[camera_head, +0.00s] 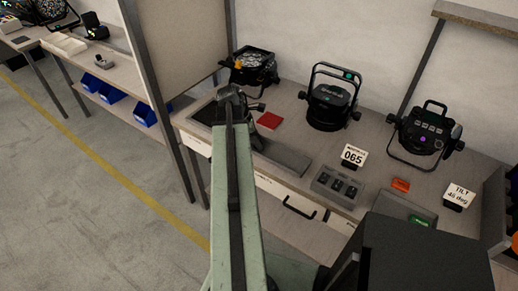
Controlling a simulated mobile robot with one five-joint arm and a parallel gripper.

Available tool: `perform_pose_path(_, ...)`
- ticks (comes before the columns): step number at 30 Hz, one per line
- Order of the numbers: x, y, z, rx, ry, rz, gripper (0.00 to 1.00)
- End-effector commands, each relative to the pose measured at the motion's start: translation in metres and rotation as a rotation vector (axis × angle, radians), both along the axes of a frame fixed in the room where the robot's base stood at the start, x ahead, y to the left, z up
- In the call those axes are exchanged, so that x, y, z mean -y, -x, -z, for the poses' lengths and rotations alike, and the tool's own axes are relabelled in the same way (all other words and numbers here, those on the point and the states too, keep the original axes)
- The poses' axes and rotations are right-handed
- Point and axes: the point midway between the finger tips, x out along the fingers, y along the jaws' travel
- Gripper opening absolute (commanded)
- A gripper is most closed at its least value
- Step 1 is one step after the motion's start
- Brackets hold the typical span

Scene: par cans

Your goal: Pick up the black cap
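I cannot pick out the black cap for certain. Small black pieces sit in a grey tray (337,186) on the workbench, and they are too small to identify. My pale green arm reaches up from the bottom of the picture. My gripper (232,94) is at its far end, over the left part of the bench, left of the red block and well left of the tray. Its fingers are too small and dark to tell whether they are open or shut.
Black par cans (331,103) (425,131) (253,66) stand along the back of the bench. A red block (270,121), an orange block (400,185), a 065 sign (354,156) and a TILT sign (459,195) are on it. A partition (185,45) stands left.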

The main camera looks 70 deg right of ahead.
Motion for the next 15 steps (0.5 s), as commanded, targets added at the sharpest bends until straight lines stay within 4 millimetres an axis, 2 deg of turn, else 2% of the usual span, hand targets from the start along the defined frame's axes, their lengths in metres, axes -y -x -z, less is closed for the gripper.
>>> perform_pose_path(4,0.0001,0.0001,-0.0017,0.001,-0.001,0.000,0.36)
perform_pose_path(5,0.0000,0.0002,-0.0017,0.001,-0.001,0.000,0.31)
perform_pose_path(8,0.0000,0.0002,-0.0018,0.001,0.000,0.001,0.03)
perform_pose_path(9,0.0000,0.0002,-0.0018,0.001,0.000,0.001,0.00)
perform_pose_path(15,0.0001,0.0004,-0.0018,0.001,0.000,0.001,0.00)
